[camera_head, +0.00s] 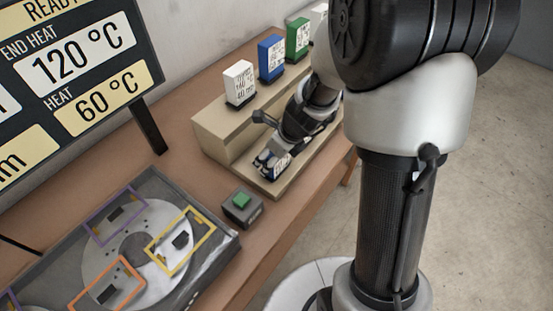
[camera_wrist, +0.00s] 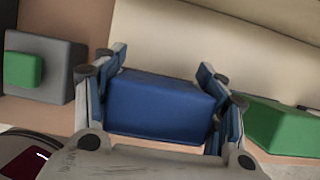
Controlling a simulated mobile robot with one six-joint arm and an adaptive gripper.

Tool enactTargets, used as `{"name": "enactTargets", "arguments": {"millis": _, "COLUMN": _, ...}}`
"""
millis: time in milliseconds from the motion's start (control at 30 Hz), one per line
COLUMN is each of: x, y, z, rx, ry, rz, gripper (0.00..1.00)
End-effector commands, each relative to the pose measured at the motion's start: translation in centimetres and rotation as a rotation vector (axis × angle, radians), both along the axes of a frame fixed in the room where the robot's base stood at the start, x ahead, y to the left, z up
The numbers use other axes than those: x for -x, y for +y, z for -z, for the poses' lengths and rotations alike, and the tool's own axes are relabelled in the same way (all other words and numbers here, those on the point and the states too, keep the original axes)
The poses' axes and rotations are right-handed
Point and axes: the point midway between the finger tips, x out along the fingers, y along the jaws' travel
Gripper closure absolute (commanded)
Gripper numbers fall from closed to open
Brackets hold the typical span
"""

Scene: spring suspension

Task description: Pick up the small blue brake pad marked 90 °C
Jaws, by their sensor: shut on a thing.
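A blue brake pad (camera_wrist: 160,105) fills the middle of the wrist view, between the two fingers of my gripper (camera_wrist: 165,100), which is shut on it. In the head view, my gripper (camera_head: 273,161) is low over the front step of the beige stand (camera_head: 225,155), with the held pad largely hidden by the fingers. The pad's marking cannot be read in either view. Whether the pad still touches the step is unclear.
White (camera_head: 239,84), blue (camera_head: 270,58) and green (camera_head: 298,39) labelled pads stand on the upper step. A green pad (camera_wrist: 283,125) sits close right of my gripper. A green-button box (camera_head: 241,208) and a disc tray (camera_head: 205,262) with coloured frames lie nearer. A sign (camera_head: 75,75) stands left.

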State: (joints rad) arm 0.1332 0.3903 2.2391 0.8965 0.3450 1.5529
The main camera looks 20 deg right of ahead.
Motion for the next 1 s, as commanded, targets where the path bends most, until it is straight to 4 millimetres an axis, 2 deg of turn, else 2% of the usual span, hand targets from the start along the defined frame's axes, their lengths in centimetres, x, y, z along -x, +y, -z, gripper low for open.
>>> {"name": "enactTargets", "arguments": {"millis": 267, "x": 0.0, "y": 0.0, "z": 0.0, "rx": 0.0, "ry": -0.001, "rz": 0.0, "gripper": 0.69}}
{"name": "enactTargets", "arguments": {"millis": 500, "x": 0.0, "y": 0.0, "z": -0.1, "rx": 0.001, "ry": -0.001, "rz": 0.0, "gripper": 0.69}}
{"name": "enactTargets", "arguments": {"millis": 667, "x": 0.0, "y": 0.0, "z": -1.0, "rx": 0.001, "ry": -0.002, "rz": -0.001, "gripper": 0.69}}
{"name": "enactTargets", "arguments": {"millis": 867, "x": -0.1, "y": 0.0, "z": -4.0, "rx": 0.001, "ry": -0.003, "rz": -0.001, "gripper": 0.69}}
{"name": "enactTargets", "arguments": {"millis": 1000, "x": -0.1, "y": 0.0, "z": -7.7, "rx": 0.001, "ry": -0.005, "rz": -0.001, "gripper": 0.69}}
